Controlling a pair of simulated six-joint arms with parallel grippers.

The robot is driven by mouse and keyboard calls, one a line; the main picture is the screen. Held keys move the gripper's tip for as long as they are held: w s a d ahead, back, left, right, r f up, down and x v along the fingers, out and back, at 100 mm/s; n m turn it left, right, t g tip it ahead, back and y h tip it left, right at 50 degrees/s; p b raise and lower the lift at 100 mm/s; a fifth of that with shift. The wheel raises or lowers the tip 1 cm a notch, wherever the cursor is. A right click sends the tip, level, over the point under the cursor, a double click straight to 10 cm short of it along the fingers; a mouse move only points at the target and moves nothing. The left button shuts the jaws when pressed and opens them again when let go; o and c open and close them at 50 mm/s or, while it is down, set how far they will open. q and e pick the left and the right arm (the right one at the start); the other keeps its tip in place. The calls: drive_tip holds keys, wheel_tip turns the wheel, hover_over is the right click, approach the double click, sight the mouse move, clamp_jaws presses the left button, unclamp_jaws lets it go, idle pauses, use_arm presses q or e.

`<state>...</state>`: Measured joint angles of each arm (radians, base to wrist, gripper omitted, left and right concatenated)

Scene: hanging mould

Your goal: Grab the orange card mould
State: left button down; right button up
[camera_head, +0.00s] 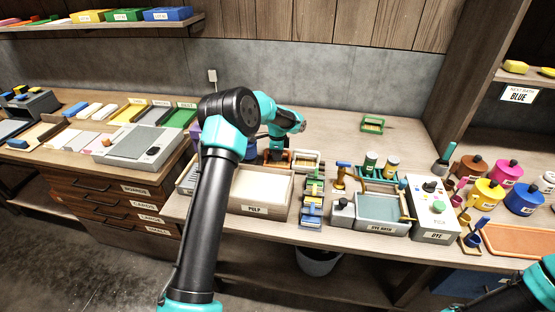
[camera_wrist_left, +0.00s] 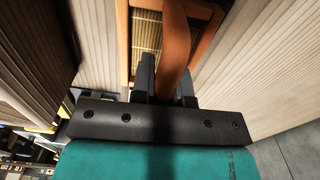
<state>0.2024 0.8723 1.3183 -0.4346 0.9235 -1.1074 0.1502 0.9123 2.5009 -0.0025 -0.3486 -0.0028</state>
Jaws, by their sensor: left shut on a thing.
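The orange card mould (camera_wrist_left: 205,40) is a wooden frame around a slatted screen, at the top middle of the left wrist view. My left gripper (camera_wrist_left: 167,82) is shut on the mould's orange handle, with one dark finger on each side of it. In the head view, my left arm reaches across the table to behind the pulp vat (camera_head: 262,187). The gripper's fingers and most of the mould are hidden or too small there. My right gripper is out of view; only part of my right arm shows at the bottom right.
A small green mould (camera_head: 373,125) lies alone at the back of the table. The dye basin (camera_head: 380,207), a control box (camera_head: 432,210) and several colour pots stand to the right. A grey press (camera_head: 138,146) is left of my arm.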

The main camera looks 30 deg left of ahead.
use_arm(q)
drive_tip(key=shift+r, duration=0.15)
wheel_tip(320, 180, up, 10)
drive_tip(key=shift+f, duration=0.15)
idle(0.3)
idle(0.4)
